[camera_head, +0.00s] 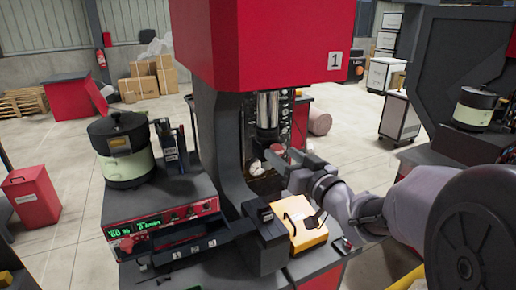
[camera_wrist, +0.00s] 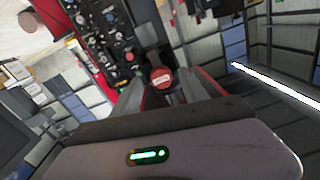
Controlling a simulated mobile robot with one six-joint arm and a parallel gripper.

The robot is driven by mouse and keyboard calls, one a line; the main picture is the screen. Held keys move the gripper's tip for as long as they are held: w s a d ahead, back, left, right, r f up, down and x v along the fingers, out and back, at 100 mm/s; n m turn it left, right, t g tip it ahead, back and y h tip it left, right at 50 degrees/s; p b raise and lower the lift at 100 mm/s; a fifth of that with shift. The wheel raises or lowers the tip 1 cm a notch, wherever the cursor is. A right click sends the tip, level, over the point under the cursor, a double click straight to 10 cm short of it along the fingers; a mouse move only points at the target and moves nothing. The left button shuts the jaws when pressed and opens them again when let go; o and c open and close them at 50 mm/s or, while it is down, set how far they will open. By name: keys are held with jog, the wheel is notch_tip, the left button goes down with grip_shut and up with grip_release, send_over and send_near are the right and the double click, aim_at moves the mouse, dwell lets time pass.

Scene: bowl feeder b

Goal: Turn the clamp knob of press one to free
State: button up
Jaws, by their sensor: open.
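Press one (camera_head: 265,45) is the red and black machine in the middle of the head view, with a "1" plate (camera_head: 335,60) on its head. A red knob with pale lettering (camera_wrist: 162,77) shows in the wrist view, face on, just beyond my gripper (camera_wrist: 160,90). My fingers are apart, one on each side of the knob in the picture, and I see no grip on it. In the head view my gripper (camera_head: 285,163) reaches in from the right beside the press column, below the ram (camera_head: 267,110). The knob is small there and its pointer cannot be read.
A bowl feeder (camera_head: 122,160) and a control box with a green display (camera_head: 165,220) stand left of the press. A yellow box (camera_head: 302,230) lies below my arm. A panel with several knobs (camera_wrist: 108,35) is close to my left finger in the wrist view.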

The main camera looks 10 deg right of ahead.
jog(key=shift+x, duration=0.9)
grip_shut()
